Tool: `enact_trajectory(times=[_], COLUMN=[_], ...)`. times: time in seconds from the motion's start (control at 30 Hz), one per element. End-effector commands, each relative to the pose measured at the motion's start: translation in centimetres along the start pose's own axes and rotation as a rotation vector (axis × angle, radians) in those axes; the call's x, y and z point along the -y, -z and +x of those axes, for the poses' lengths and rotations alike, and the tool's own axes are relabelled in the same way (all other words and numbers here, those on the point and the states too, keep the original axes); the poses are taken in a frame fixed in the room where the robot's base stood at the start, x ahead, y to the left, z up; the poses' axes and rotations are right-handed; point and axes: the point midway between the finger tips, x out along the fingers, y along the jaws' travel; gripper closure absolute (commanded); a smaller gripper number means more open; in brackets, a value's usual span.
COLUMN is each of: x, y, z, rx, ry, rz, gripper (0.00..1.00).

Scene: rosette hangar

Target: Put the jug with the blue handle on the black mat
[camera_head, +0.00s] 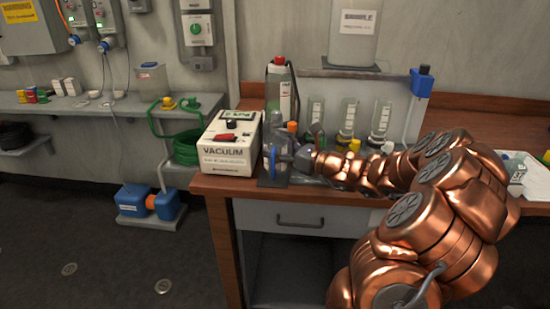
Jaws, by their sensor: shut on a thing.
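My copper arm reaches in from the right, and my gripper (290,158) is at its end, over the wooden bench just right of the white VACUUM box. It is shut on the jug with the blue handle (270,158), a clear vessel with blue showing on its left. The gripper and jug are small and overlap, so the exact grip is hard to make out.
The VACUUM box (229,143) stands close on the left. A blue-topped stand (421,82) is farther right. A white tray (517,172) lies at far right.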

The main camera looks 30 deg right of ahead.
Motion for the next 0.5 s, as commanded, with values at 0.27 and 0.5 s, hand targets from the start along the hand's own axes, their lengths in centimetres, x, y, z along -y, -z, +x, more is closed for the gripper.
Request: enact_trajectory(times=[0.27, 0.5], x=[0.0, 0.0], y=[2.3, 3.6], z=[0.9, 0.9], rx=[-0.002, -0.002], ry=[0.002, 0.001], rz=[0.004, 0.000], gripper=[0.63, 0.63])
